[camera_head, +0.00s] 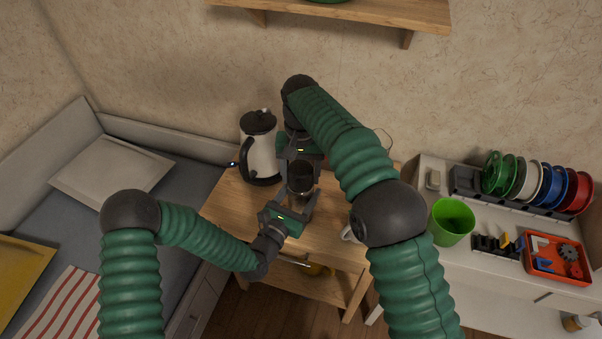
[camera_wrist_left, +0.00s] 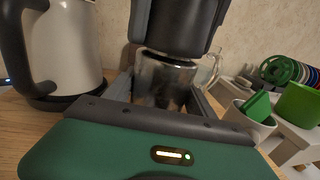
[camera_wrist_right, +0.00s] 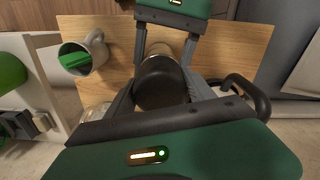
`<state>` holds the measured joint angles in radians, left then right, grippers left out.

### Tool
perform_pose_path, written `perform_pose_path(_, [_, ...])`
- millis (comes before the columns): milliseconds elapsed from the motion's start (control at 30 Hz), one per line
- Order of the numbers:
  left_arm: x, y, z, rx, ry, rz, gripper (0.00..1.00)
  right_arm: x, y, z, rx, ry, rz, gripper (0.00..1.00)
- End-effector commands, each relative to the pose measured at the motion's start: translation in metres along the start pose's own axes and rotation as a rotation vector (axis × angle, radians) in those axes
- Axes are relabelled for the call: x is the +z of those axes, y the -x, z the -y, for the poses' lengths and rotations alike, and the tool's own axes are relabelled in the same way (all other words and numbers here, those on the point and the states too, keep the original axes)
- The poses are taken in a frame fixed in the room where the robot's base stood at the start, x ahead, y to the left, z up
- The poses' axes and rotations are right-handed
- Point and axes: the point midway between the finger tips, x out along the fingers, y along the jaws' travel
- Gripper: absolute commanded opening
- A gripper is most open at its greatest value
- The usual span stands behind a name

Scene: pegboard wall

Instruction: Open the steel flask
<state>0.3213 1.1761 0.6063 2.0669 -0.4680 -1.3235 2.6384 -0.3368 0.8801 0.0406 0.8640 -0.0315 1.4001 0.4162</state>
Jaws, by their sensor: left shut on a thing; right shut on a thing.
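The steel flask (camera_wrist_left: 160,82) stands upright on the small wooden table, its shiny body between the fingers of my left gripper (camera_head: 298,200). My left gripper is shut on the body and comes in from the front left. The flask's black lid (camera_head: 301,175) sits on top; it also shows in the right wrist view (camera_wrist_right: 161,84). My right gripper (camera_head: 300,164) is shut on the lid from the back, above my left gripper. Whether the lid is loosened cannot be seen.
A white kettle with a black handle (camera_head: 262,157) stands close on the left. A mug with a green thing in it (camera_wrist_right: 84,56) and a clear glass jug (camera_wrist_left: 211,68) are to the right.

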Motion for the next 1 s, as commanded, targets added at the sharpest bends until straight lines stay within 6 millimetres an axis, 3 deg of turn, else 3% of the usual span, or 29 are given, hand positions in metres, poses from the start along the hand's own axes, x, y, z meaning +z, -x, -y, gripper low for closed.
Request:
perform_pose_path(400, [-0.0005, 0.0011, 0.0030, -0.007, -0.003, -0.002, 0.00, -0.0034, 0.0021, -0.0019, 0.006, 1.426, -0.011, 0.14])
perform_pose_path(600, [-0.0006, 0.0011, 0.0036, -0.009, -0.003, -0.002, 0.00, -0.0029, 0.0025, -0.0015, 0.010, 1.997, -0.008, 0.14])
perform_pose_path(733, [-0.0007, 0.0011, 0.0039, -0.009, -0.002, -0.003, 0.00, -0.0025, 0.0026, -0.0012, 0.010, 2.173, -0.007, 0.14])
perform_pose_path(1000, [-0.0009, 0.0010, 0.0035, -0.008, 0.000, -0.003, 0.00, -0.0016, 0.0042, -0.0014, 0.015, 2.174, -0.009, 0.14])
